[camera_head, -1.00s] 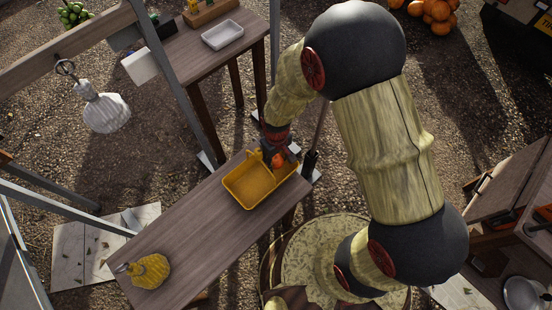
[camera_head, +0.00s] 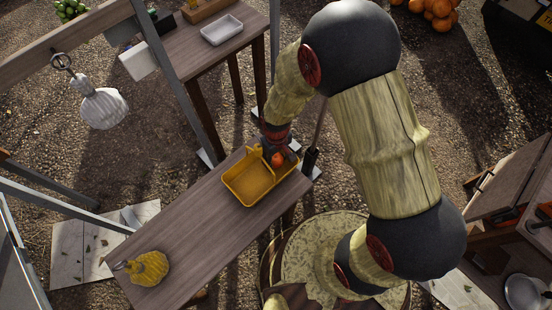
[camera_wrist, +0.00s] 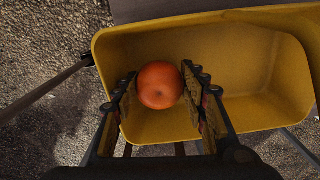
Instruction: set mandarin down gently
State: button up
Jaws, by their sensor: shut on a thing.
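The orange mandarin (camera_wrist: 160,85) sits between the two fingers of my gripper (camera_wrist: 158,90) in the wrist view. My gripper is shut on it. The yellow container (camera_head: 236,192) stands on the wooden table. I cannot tell whether the mandarin touches the container floor.
The wooden table (camera_head: 190,228) has free room left of the container. A yellow ribbed object (camera_head: 149,268) stands at its near left end. A second table behind holds a white tray (camera_head: 222,30). A metal post (camera_head: 190,90) stands between the tables.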

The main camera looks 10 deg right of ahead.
jog(key=shift+f+b, duration=0.45)
jog(key=shift+f, duration=0.5)
dwell(1.2)
jog(key=o, duration=1.3)
jog(key=shift+o, duration=0.3)
jog(key=shift+r+p, duration=5.2)
jog(key=shift+r, duration=1.3)
